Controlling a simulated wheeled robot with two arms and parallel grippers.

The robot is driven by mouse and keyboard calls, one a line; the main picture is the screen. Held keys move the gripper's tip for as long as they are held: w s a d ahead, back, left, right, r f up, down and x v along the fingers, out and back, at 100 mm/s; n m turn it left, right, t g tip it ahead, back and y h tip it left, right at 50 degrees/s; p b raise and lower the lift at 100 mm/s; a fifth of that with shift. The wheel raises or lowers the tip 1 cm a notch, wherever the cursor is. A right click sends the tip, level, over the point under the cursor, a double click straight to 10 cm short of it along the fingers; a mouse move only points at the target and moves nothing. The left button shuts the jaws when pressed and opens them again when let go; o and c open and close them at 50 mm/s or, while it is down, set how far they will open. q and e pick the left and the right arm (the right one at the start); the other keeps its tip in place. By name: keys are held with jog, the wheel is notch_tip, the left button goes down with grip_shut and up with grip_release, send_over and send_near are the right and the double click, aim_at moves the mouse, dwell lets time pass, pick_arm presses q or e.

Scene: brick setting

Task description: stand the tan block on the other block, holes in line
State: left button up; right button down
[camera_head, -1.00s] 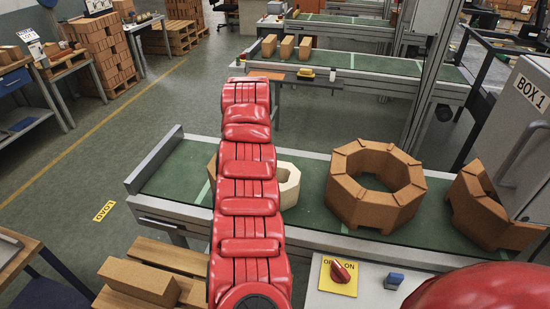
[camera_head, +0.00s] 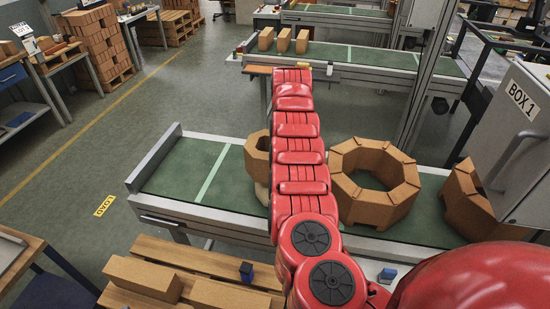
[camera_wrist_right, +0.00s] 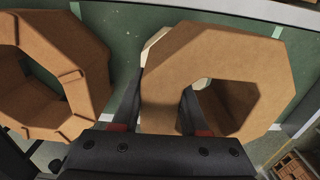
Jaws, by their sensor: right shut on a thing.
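The tan block (camera_head: 255,158) is octagonal with a central hole. In the head view it is partly behind my right arm, above the cream block (camera_head: 261,194). The right wrist view shows the tan block (camera_wrist_right: 265,65) large and close, with my right gripper (camera_wrist_right: 158,108) shut on its near wall. The cream block shows behind it at the upper left (camera_wrist_right: 153,44), and a sliver shows through its hole. I cannot tell whether the blocks touch or their holes line up. The gripper is hidden in the head view. My left gripper is out of view.
A large ring of tan bricks (camera_head: 375,158) stands close right of the blocks on the green conveyor (camera_head: 180,175); it also shows in the wrist view (camera_wrist_right: 88,55). Another brick piece (camera_head: 465,200) lies farther right, by a grey box (camera_head: 525,130). The conveyor's left end is clear.

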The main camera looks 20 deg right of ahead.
jog(key=shift+w+d+r, duration=0.25)
jog(key=shift+w+d, duration=0.05)
jog(key=shift+d, duration=0.4)
jog(key=shift+w+d+f+p, duration=0.15)
jog(key=shift+d+p, duration=0.2)
jog(key=shift+d, duration=0.1)
jog(key=shift+w+d+f+p, duration=0.1)
jog(key=shift+w+d+p, duration=0.05)
jog(key=shift+d+p, duration=0.2)
jog(key=shift+d, duration=0.1)
notch_tip(320, 180, down, 3)
jog(key=shift+r+p, duration=0.2)
jog(key=shift+p, duration=0.75)
jog(key=shift+f, duration=0.4)
jog(key=shift+f+b, duration=0.4)
jog(key=shift+f, duration=0.05)
jog(key=shift+f, duration=0.1)
